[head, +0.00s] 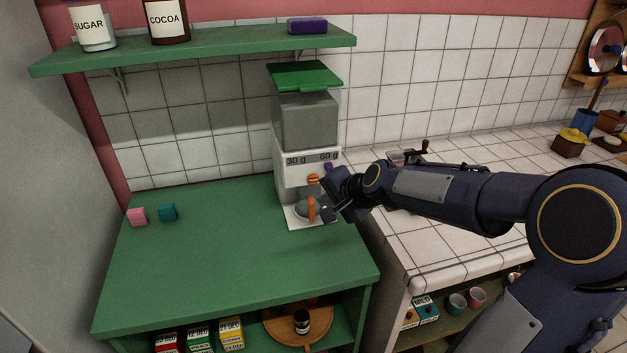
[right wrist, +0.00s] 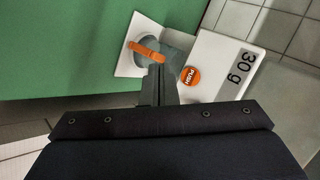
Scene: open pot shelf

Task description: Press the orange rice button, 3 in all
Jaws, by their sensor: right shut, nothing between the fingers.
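A white rice dispenser (head: 292,160) with a clear hopper and green lid stands at the back right of the green counter. Its front reads 30 g and 60 g. The orange button (head: 313,180) is on the front; in the right wrist view the orange button (right wrist: 192,76) reads PUSH, below 30 g. A grey cup with an orange handle (right wrist: 148,50) sits on the dispenser's white base. My right gripper (head: 328,198) is shut and empty, close before the dispenser. In the right wrist view its fingertips (right wrist: 157,72) appear beside the button, apart from it. My left gripper is out of view.
A purple button (head: 328,168) is beside the orange one. A green shelf (head: 210,48) with jars hangs above. The counter's middle is clear. A tiled worktop (head: 440,245) is at right.

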